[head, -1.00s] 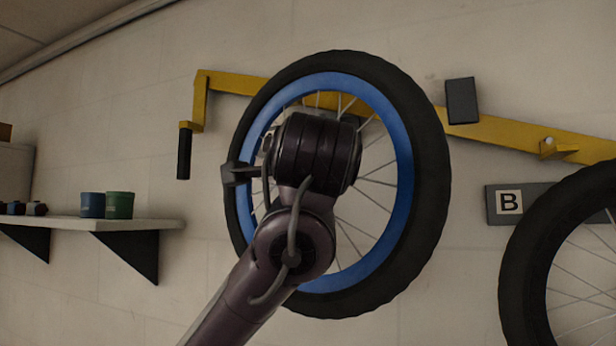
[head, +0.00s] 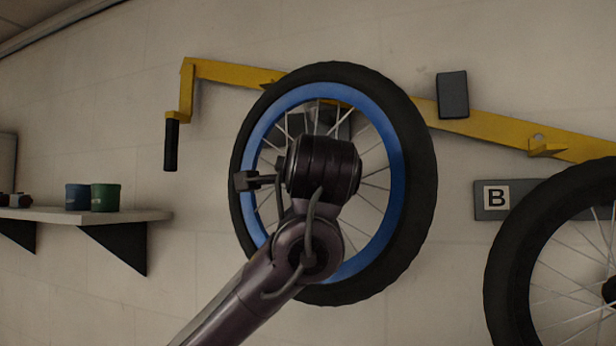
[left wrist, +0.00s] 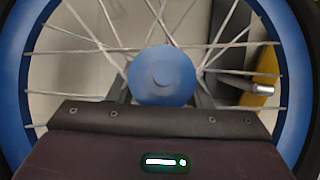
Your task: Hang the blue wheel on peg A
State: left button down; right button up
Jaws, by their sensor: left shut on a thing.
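The blue wheel (head: 400,165), with a black tyre and blue rim, is held upright in front of the yellow wall rail (head: 225,74). My left gripper is shut on its blue hub (left wrist: 162,77); the fingers (left wrist: 162,100) sit on either side of it in the left wrist view. In the head view my wrist hides the hub and fingers. Through the spokes, the left wrist view shows a silver peg tip (left wrist: 263,88) on a yellow mount, right of the hub and apart from it. No label A is readable; a dark plate (head: 338,120) shows behind the spokes. My right gripper is not in view.
A second wheel (head: 510,255) is at the right, below the B label (head: 497,198) and a bare yellow bracket (head: 545,147). A dark block (head: 452,95) is on the rail. A shelf (head: 90,214) with blue and green cups is at the left.

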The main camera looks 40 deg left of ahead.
pick_arm(q)
jog(key=shift+w+a+r+p, duration=0.1)
jog(key=shift+w+a+p, duration=0.1)
jog(key=shift+w+p, duration=0.35)
jog(key=shift+w+a+p, duration=0.15)
jog(key=shift+w+p, duration=0.15)
jog(key=shift+w, duration=0.4)
jog(key=shift+w+a+f+b, duration=0.1)
jog(key=shift+w+f+b, duration=0.3)
jog(key=shift+w+f, duration=0.2)
jog(key=shift+w+f+b, duration=0.15)
jog(key=shift+f+b, duration=0.2)
